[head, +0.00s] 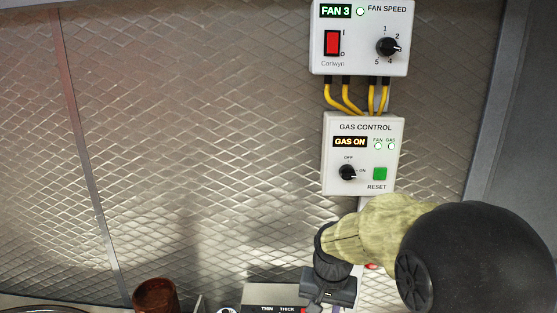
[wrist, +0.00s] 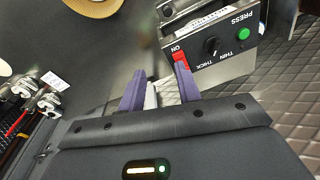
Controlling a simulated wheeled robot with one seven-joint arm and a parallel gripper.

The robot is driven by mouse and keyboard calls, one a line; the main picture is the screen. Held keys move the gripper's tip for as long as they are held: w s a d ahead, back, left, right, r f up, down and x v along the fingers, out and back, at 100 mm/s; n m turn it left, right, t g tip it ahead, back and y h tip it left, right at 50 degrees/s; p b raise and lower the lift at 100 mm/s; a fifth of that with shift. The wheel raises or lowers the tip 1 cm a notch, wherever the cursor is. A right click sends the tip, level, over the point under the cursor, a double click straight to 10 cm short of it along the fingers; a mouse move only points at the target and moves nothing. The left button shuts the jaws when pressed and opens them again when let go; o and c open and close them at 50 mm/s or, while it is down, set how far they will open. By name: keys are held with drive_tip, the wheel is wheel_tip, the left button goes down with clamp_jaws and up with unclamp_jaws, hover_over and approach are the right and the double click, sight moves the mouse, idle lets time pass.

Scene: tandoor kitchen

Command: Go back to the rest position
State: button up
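My gripper (wrist: 160,68) shows in the wrist view with its two purple fingers apart. A pale patch shows in the gap between them, and nothing looks gripped. In the head view my arm reaches in from the lower right, and the gripper end is low, below the gas control box (head: 362,185). The fingertips are hidden or out of frame there. The fan box (head: 360,63) above reads FAN 3.
A press control box (head: 255,294) stands at the bottom of the head view; in the wrist view it (wrist: 232,66) is close beyond the right finger. A brown cup (head: 155,296) is at the lower left. The quilted metal wall (head: 200,130) is clear on the left.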

drive_tip(key=s+d+f+n+t, duration=0.1)
drive_tip(key=s+d+f+n, duration=0.2)
drive_tip(key=s, duration=0.8)
drive_tip(key=shift+s+d+f, duration=0.15)
drive_tip(key=shift+d+f, duration=0.7)
drive_tip(key=shift+d, duration=0.3)
drive_tip(key=shift+o, duration=0.3)
